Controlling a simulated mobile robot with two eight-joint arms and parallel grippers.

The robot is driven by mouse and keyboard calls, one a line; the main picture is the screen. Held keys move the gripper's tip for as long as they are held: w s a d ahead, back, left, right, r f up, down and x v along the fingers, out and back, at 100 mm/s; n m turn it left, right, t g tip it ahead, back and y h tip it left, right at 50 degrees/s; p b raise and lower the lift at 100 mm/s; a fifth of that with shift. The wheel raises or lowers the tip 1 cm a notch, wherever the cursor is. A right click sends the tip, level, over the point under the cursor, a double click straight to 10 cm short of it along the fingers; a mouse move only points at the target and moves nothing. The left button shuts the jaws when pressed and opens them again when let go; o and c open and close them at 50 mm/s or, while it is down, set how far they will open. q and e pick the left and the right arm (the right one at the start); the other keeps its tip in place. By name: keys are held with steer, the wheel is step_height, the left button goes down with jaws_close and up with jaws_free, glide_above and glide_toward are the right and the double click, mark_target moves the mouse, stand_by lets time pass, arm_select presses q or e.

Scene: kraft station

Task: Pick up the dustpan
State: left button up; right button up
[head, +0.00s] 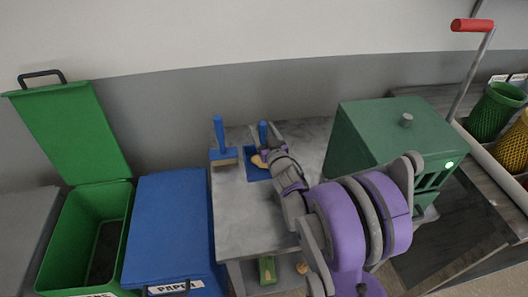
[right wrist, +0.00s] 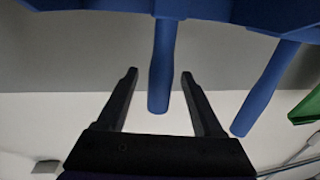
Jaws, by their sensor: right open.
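The blue dustpan (head: 251,174) lies on the grey table (head: 238,224), with its blue handle (head: 263,131) standing upright. A tan piece (head: 258,161) shows at the pan, partly behind my arm. My right gripper (head: 272,141) is close to the handle. In the right wrist view the open fingers (right wrist: 159,76) stand on either side of the dustpan handle (right wrist: 161,60), with gaps on both sides. A blue hand brush (head: 219,135) stands left of the dustpan; its handle (right wrist: 268,88) shows at the right of the wrist view. My left gripper is out of view.
A green machine (head: 375,135) with a red-handled crank stands right of my arm. An open green bin (head: 62,225) and a blue paper bin (head: 172,215) stand left of the table. The grey wall (head: 180,118) is behind. The table front is clear.

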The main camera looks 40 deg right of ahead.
jaws_close()
stand_by(1.4)
